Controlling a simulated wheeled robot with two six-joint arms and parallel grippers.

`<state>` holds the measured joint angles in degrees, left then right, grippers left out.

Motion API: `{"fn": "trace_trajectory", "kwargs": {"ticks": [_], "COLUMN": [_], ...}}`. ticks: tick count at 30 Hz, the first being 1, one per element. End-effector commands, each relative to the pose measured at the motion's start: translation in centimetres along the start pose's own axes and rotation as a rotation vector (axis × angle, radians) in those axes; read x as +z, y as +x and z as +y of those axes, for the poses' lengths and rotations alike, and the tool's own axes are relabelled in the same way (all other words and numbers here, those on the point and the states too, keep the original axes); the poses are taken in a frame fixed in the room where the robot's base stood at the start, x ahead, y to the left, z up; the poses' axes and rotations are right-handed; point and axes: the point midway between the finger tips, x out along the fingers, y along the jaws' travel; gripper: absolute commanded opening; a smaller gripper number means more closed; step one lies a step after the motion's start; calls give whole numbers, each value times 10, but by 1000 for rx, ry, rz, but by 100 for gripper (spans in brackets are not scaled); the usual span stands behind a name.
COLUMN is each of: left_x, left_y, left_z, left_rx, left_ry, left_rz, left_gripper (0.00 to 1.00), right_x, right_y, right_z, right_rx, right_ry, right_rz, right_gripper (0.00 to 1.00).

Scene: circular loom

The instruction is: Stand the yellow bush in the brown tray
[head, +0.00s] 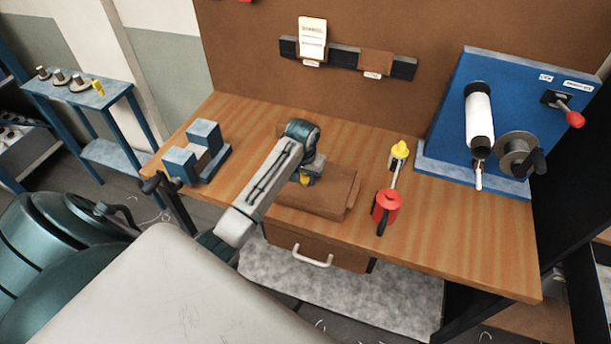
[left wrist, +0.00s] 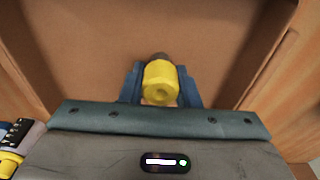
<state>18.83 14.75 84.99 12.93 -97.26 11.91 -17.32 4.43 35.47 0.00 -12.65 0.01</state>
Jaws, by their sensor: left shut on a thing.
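The yellow bush (left wrist: 160,84) is between the blue fingers of my left gripper (left wrist: 160,92) in the left wrist view. Its round end with a shallow hollow faces the camera, and a darker part shows beyond it. In the head view my left gripper (head: 306,174) points down over the brown tray (head: 333,204), shut on the bush (head: 306,180), which is partly hidden by the wrist. The tray's brown floor (left wrist: 80,50) lies beyond the bush in the left wrist view. I cannot tell whether the bush touches the floor. My right gripper is not in view.
A blue fixture (head: 196,155) stands at left, and a blue winder (head: 455,110) at right. A blue side table (head: 85,95) holds several spools. Bench wood right of the tool is clear.

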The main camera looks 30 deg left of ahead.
Motion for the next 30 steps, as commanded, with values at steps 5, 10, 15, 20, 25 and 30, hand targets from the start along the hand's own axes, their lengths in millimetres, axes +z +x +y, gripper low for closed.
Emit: {"fn": "trace_trajectory", "kwargs": {"ticks": [5, 10, 15, 20, 25, 30], "left_x": [0, 0, 0, -1, -1, -1], "left_y": [3, 3, 3, -6, -37, -71], "left_z": [0, 0, 0, 0, 0, 0], "left_rx": [0, 0, 0, 1, 0, 1], "left_ry": [0, 0, 0, 1, 0, 0], "left_rz": [1, 0, 0, 4, 7, 6], "left_gripper": [39, 54, 54, 54, 54, 54], "right_x": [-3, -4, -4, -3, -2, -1], "right_y": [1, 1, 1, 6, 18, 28], "right_z": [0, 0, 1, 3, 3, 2], "right_rx": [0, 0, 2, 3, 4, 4], "right_ry": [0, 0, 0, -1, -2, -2], "right_rz": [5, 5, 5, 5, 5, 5], "right_gripper": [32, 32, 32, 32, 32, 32]}}
